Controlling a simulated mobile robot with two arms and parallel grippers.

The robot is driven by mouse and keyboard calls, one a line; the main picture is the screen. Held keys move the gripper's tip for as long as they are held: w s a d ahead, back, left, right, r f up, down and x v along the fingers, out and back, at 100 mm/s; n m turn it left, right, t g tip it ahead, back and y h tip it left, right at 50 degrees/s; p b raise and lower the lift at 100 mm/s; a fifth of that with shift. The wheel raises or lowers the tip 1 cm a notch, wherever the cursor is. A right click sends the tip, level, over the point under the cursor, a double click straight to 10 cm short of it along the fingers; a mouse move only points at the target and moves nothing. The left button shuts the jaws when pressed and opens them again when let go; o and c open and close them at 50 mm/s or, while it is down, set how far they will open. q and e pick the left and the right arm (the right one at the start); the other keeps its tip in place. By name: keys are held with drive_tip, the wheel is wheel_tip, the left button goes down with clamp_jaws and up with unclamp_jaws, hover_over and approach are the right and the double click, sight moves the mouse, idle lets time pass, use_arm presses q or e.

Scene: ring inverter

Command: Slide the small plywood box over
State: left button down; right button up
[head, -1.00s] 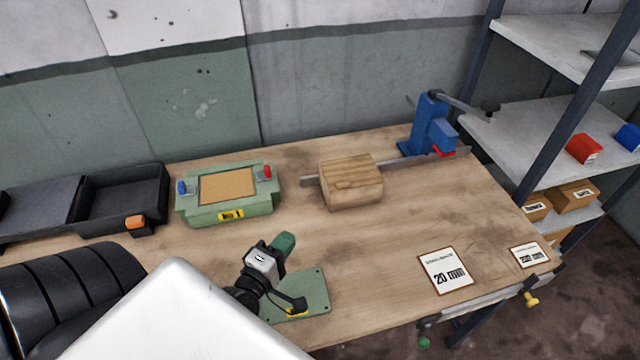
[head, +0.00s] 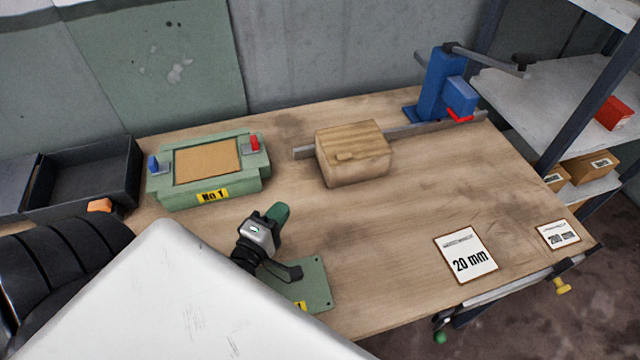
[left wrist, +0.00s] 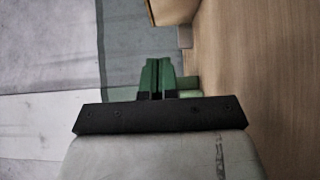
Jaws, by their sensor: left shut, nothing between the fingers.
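The plywood box (head: 356,170) stands on the bench against a grey metal rail (head: 420,129), with a small wooden piece on top. Part of it shows at the top of the left wrist view (left wrist: 173,12). My left gripper (head: 279,211) is in front and to the left of the box, apart from it, and points toward the back of the bench. Its green fingers (left wrist: 157,75) are shut with nothing between them. My right gripper is not in view.
A green No 1 fixture (head: 250,184) stands left of the box; dark trays (head: 120,190) lie further left. A green plate (head: 314,285) lies near my gripper. A blue device (head: 432,85) stands at the rail's right end. Bench between box and 20 mm card (head: 467,258) is clear.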

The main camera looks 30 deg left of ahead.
use_arm(q)
drive_tip(key=shift+w+f, duration=0.1)
drive_tip(key=shift+w, duration=0.35)
drive_tip(key=p, duration=0.3)
approach(327, 168)
drive_tip(key=w+a, duration=0.2)
drive_tip(key=shift+w+a+r, duration=0.25)
drive_tip(key=shift+a+r, duration=0.1)
drive_tip(key=w+d, duration=0.1)
drive_tip(key=w, duration=0.2)
drive_tip(key=shift+d+p, duration=0.35)
drive_tip(key=shift+d, duration=0.05)
drive_tip(key=shift+w+d+f, duration=0.1)
drive_tip(key=shift+w+d, duration=0.2)
drive_tip(key=shift+d, duration=0.1)
